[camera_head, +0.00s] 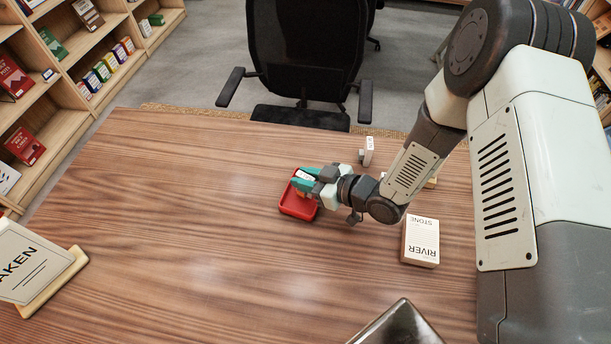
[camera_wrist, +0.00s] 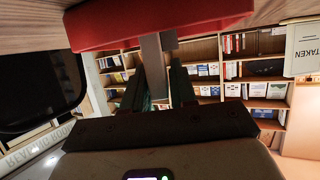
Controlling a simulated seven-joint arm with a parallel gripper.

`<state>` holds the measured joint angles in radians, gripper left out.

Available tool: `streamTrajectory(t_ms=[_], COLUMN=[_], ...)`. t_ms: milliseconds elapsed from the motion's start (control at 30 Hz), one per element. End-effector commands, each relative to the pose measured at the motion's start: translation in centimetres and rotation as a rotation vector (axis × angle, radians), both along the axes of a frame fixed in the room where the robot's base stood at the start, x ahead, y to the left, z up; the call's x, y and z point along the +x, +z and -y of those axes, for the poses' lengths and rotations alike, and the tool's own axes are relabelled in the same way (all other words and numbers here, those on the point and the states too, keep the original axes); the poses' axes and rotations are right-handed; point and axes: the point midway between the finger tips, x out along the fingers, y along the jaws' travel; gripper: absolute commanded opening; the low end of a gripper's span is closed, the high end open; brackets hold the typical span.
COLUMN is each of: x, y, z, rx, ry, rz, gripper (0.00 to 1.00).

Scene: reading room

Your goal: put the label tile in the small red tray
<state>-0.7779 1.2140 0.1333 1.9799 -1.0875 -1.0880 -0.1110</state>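The small red tray (camera_head: 298,208) sits on the wooden table near the middle of the head view. In the wrist view the tray's red wall (camera_wrist: 100,24) spans the top. My gripper (camera_head: 306,180) has teal fingers and is over the tray's far part. In the wrist view the tile is a grey block (camera_wrist: 157,62) between the fingertips, close to the tray wall. I cannot tell whether the tile touches the tray. The fingers hide part of it.
A book (camera_head: 421,240) lies right of the tray. A small tagged block (camera_head: 368,148) stands behind my wrist. A sign on a wooden stand (camera_head: 50,285) is at the left, and a dark shiny object (camera_head: 400,325) at the front edge. The table's left middle is clear.

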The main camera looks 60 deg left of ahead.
Motion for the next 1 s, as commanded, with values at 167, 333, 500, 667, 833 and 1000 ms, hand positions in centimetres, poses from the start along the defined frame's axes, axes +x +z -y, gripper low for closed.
streamTrajectory(t_ms=[167, 333, 500, 667, 833, 1000], x=[0.0, 0.0, 0.2, 1.2, 2.6, 3.7], y=[0.0, 0.1, 0.6, 1.7, 3.1, 4.2], z=[0.0, 0.0, 0.4, 2.7, 6.0, 8.6], rx=[0.0, 0.0, 0.0, 0.001, 0.0, -0.001], ry=[0.0, 0.0, -0.001, -0.004, -0.005, -0.003], rz=[0.0, 0.0, 0.0, -0.001, 0.0, 0.001], gripper=[0.47, 0.47, 0.47, 0.47, 0.47, 0.47])
